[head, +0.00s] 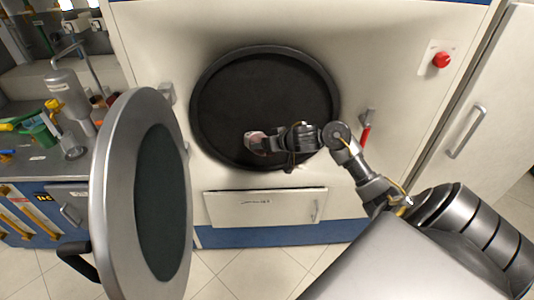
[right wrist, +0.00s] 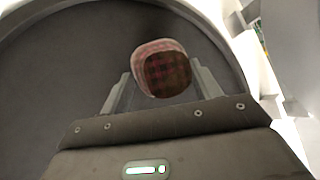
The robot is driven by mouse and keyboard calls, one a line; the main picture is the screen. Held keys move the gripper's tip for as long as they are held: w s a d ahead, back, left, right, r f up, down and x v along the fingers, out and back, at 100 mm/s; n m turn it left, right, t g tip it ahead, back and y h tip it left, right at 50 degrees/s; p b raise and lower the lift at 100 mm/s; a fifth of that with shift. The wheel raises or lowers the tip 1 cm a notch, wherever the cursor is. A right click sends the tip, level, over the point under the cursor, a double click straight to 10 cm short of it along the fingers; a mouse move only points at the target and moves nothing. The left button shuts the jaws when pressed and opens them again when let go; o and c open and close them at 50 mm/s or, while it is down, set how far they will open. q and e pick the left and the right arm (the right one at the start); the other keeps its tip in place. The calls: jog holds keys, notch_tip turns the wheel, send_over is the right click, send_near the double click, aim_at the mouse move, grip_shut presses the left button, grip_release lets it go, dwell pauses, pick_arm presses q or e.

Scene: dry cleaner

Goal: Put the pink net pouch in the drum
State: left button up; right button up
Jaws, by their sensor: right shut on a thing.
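The pink net pouch (right wrist: 163,70) shows in the right wrist view as a rounded pink bundle with a dark checked face. It also shows in the head view (head: 255,141), small, at the end of my right arm. My right gripper (right wrist: 163,85) is shut on the pouch, with one finger on each side. The gripper and pouch are in front of the lower middle of the round dark drum opening (head: 265,90). I cannot tell how deep inside the rim they are. My left gripper is not in view.
The round machine door (head: 110,190) stands open at the left of the drum. A red-handled lever (head: 365,135) is right of the opening and a red button (head: 441,60) is at upper right. A counter with bottles (head: 72,147) is at far left.

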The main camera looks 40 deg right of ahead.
jog(key=w+d+f+b, duration=0.1)
jog(key=w+d+b, duration=0.2)
jog(key=w+d, duration=0.6)
jog(key=w, duration=0.2)
jog(key=shift+w, duration=0.35)
jog(key=shift+f, duration=0.1)
jog(key=o, duration=1.3)
jog(key=shift+c, duration=0.2)
jog(key=shift+f, duration=0.1)
jog(key=shift+s, duration=0.1)
jog(key=v, duration=1)
jog(key=shift+s+r, duration=0.3)
